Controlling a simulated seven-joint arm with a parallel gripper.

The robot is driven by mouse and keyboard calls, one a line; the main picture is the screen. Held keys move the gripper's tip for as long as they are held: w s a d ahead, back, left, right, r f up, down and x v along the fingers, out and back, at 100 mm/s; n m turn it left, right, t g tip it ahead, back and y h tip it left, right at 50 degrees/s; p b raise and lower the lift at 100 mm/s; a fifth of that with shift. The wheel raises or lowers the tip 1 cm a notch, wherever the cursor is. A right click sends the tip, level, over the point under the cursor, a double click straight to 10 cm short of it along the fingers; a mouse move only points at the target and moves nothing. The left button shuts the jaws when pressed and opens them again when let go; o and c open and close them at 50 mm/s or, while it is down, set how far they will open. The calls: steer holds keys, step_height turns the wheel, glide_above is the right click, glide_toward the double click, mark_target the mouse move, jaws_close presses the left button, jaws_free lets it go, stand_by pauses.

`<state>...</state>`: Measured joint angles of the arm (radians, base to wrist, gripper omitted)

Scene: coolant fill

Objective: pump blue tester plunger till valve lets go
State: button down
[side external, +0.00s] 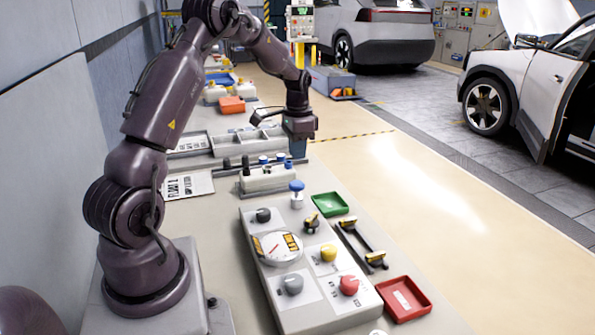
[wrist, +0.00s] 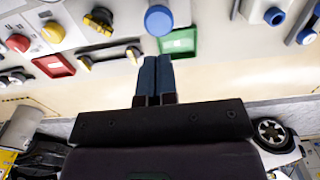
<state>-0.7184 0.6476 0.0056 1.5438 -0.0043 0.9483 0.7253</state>
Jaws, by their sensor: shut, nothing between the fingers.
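The blue tester plunger (side external: 297,186) is a round blue cap on a pale upright body, standing at the far end of the grey panel. In the wrist view its blue top (wrist: 158,19) lies just past my fingertips. My gripper (side external: 298,153) is shut and empty, with its fingers pointing down. It hangs above the bench beyond the tester, apart from the plunger. In the wrist view the two blue-grey fingers (wrist: 156,60) are pressed together. No valve can be made out.
A grey panel (side external: 325,310) carries a gauge (side external: 278,248) and red, yellow, grey and black knobs. A green tray (side external: 330,205) and a red tray (side external: 404,299) lie to its right. A white block with blue-topped parts (side external: 268,178) stands behind the tester.

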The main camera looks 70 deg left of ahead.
step_height(320, 180, up, 4)
glide_above(296, 183)
steer(key=shift+w, duration=0.25)
stand_by(1.5)
steer(key=r, duration=0.2)
steer(key=shift+s+r, duration=0.2)
steer(key=shift+r, duration=0.15)
step_height(296, 183, down, 14)
steer(key=shift+f, duration=0.1)
stand_by(0.5)
